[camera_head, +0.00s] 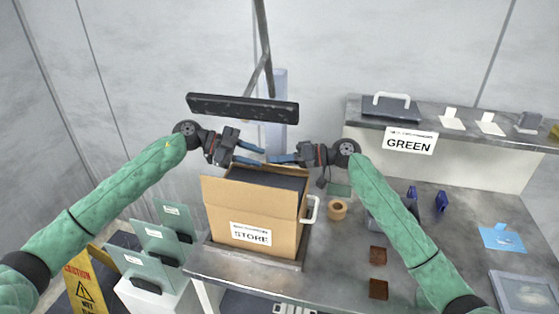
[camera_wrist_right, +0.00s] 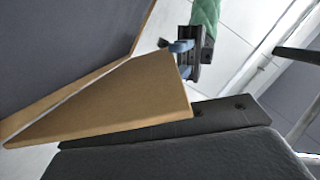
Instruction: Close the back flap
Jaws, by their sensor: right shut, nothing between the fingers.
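The cardboard box (camera_head: 225,214), labelled STORE, stands upright on the table with a dark flat-topped item (camera_head: 268,181) filling its top. A brown edge shows at the back of the box, but the back flap is mostly hidden in the head view. In the right wrist view a tapering cardboard flap (camera_wrist_right: 125,100) sticks out beside a dark grey surface; I cannot tell which flap it is. My left gripper (camera_head: 262,156) is above the back of the box, fingers apart and empty. My right gripper (camera_head: 270,158) is shut and empty, close to the left fingertips.
A white handle (camera_head: 312,209) is at the box's right side. A tape roll (camera_head: 337,210) and brown blocks (camera_head: 378,255) lie to the right. A dark bar (camera_head: 243,109) is behind the grippers. A raised shelf labelled GREEN (camera_head: 409,143) stands at the back right. Green panels (camera_head: 154,239) stand left.

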